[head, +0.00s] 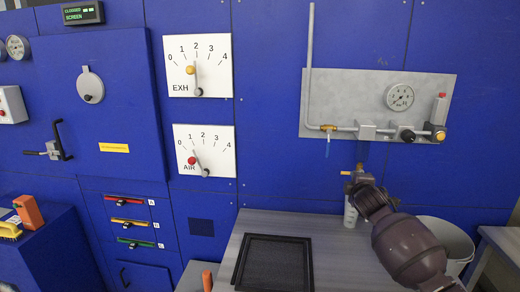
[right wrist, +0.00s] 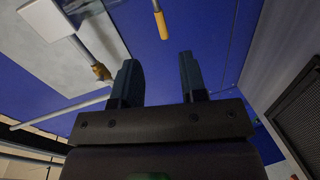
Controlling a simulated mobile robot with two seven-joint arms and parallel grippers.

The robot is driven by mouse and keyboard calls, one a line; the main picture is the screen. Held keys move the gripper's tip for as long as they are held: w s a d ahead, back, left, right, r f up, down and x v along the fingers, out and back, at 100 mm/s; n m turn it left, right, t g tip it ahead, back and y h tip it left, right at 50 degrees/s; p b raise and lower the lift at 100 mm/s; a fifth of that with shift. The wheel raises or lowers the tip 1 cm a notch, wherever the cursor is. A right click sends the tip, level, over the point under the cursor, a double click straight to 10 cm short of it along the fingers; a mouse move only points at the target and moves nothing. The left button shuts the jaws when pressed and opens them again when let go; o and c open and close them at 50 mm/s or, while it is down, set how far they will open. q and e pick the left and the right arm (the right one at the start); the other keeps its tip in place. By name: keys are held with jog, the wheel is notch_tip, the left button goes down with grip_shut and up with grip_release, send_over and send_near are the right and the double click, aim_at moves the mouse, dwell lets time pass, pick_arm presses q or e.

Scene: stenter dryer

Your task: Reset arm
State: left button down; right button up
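My right arm comes in from the lower right in the head view. Its gripper (head: 358,180) is over the back of the grey table, in front of the blue wall and below the gauge panel. In the right wrist view the two dark fingers of this gripper (right wrist: 160,82) stand apart with nothing between them. An orange-tipped lever (right wrist: 161,24) shows beyond the fingertips, apart from them. A white cylinder (head: 350,213) stands on the table just below the gripper in the head view. My left gripper is not in view.
The grey panel (head: 350,90) carries a gauge (head: 399,97), pipe and valves. A black tray (head: 273,262) lies on the table (head: 250,222). A pale bucket (head: 450,236) stands behind my right arm. EXH (head: 213,50) and AIR dials (head: 220,140) are at centre.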

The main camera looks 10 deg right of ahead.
jog(key=a+r+m+t+y, duration=0.2)
jog(key=a+r+m, duration=0.1)
jog(key=a+r, duration=0.15)
jog(key=s+a+f+m+y, duration=0.2)
jog(key=s+a+f+m, duration=0.15)
jog(key=s+f, duration=0.3)
jog(key=s+f+m+g, duration=0.2)
jog(key=s+f, duration=0.7)
jog(key=s, duration=0.4)
jog(key=s+a+f+m+g, duration=0.1)
jog(key=s+f+m+g, duration=0.1)
jog(key=s+f, duration=0.7)
jog(key=s+f+m+g+b, duration=0.1)
jog(key=s+f+m, duration=0.2)
jog(key=s+f, duration=0.6)
jog(key=s, duration=0.8)
jog(key=shift+a+f+g+h, duration=0.3)
jog(key=shift+a+g, duration=0.05)
jog(key=shift+g, duration=0.05)
